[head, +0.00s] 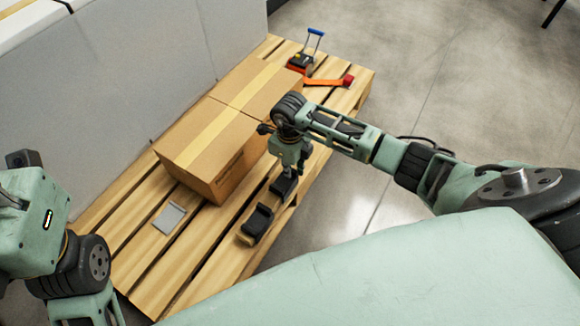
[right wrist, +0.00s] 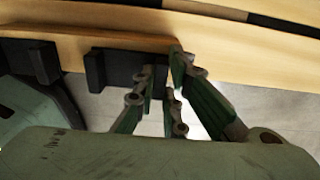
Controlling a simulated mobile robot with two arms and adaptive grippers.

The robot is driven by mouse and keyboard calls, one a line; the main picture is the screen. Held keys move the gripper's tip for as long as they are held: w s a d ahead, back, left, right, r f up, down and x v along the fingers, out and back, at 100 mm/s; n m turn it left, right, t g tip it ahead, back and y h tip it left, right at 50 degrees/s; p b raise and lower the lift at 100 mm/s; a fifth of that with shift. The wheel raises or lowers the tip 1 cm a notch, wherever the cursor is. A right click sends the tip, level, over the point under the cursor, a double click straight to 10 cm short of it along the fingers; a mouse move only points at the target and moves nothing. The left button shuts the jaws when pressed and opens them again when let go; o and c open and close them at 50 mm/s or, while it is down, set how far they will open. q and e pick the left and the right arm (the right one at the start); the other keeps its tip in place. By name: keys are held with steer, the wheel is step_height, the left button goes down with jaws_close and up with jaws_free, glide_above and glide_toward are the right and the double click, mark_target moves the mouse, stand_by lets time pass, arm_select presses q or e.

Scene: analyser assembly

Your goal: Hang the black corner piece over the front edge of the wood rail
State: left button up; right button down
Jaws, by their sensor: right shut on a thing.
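A black corner piece (head: 284,187) sits at the wood rail (head: 268,240), the pallet's right edge board in the head view. My right gripper (head: 288,170) points down onto it and is shut on it. In the right wrist view the corner piece (right wrist: 118,69) lies against the rail's edge (right wrist: 120,40), by the fingertips (right wrist: 166,72). Whether it fully rests on the rail cannot be told. A second black corner piece (head: 256,222) sits on the same rail nearer to me, and shows at left in the wrist view (right wrist: 35,60). My left gripper is outside the picture.
A cardboard box (head: 210,145) stands on the pallet, close left of my right gripper. A grey flat plate (head: 169,218) lies on the slats. A blue-handled tool (head: 312,45) and a red-orange strap (head: 328,81) lie at the far end.

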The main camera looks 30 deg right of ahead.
steer(key=shift+f, duration=0.25)
stand_by(0.3)
steer(key=c, duration=1.7)
jaws_free()
